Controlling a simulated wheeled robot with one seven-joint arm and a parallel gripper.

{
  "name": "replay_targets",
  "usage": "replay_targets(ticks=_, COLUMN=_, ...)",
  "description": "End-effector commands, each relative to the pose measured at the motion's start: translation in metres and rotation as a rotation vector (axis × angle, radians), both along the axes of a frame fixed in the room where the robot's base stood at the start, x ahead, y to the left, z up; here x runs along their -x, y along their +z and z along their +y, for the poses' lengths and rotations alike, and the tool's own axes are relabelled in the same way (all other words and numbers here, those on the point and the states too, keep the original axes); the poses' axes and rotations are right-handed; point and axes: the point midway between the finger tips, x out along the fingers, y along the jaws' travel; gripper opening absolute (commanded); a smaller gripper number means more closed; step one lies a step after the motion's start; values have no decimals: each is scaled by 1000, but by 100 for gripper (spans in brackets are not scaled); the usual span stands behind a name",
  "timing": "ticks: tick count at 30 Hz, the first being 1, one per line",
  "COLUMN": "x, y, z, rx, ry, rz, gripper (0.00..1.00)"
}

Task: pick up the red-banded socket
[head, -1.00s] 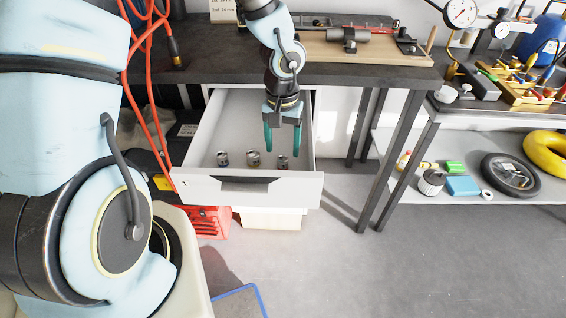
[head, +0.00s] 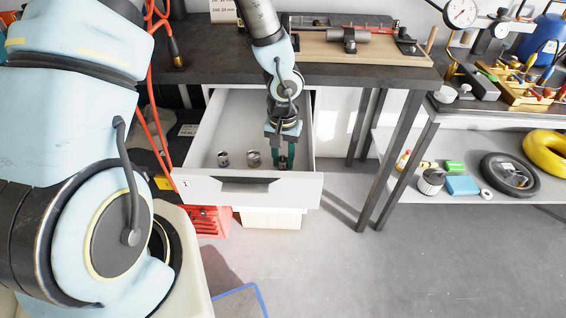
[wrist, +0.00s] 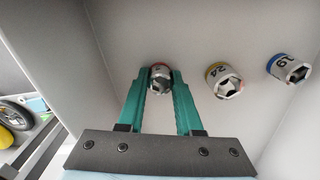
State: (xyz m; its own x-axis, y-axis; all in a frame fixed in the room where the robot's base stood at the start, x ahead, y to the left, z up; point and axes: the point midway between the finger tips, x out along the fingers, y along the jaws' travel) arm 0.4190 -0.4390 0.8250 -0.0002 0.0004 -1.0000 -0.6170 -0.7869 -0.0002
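The red-banded socket (wrist: 160,80) is a small silver socket with a red ring, in the open drawer (head: 205,153). It is the rightmost of three in the head view (head: 284,163) and the leftmost in the wrist view. In the head view, my gripper (head: 284,160) hides part of the socket. The socket seems to be still at the drawer floor.
A yellow-banded socket (wrist: 223,80) marked 24 stands beside it, and a blue-banded socket (wrist: 289,68) marked 19 is farther along. The drawer wall runs close on the other side. The dark bench top (head: 225,72) overhangs the drawer's back.

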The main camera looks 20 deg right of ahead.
Motion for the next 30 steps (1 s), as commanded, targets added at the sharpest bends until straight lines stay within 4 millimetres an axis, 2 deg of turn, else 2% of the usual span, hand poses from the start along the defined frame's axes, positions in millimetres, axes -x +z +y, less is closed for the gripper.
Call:
replay_targets(ticks=1, x=0, y=0, z=0, rx=0, ry=0, rz=0, gripper=24)
replay_targets(ticks=8, x=0, y=0, z=0, rx=0, ry=0, rz=0, gripper=0)
replay_targets(ticks=22, x=-1, y=4, z=0, rx=1, ry=0, rz=-2, gripper=0)
replay_targets(ticks=26, x=-2, y=20, z=0, rx=2, ry=4, rz=-3, gripper=0)
replay_targets(ticks=30, x=-2, y=49, z=0, rx=4, ry=4, rz=-4, gripper=0)
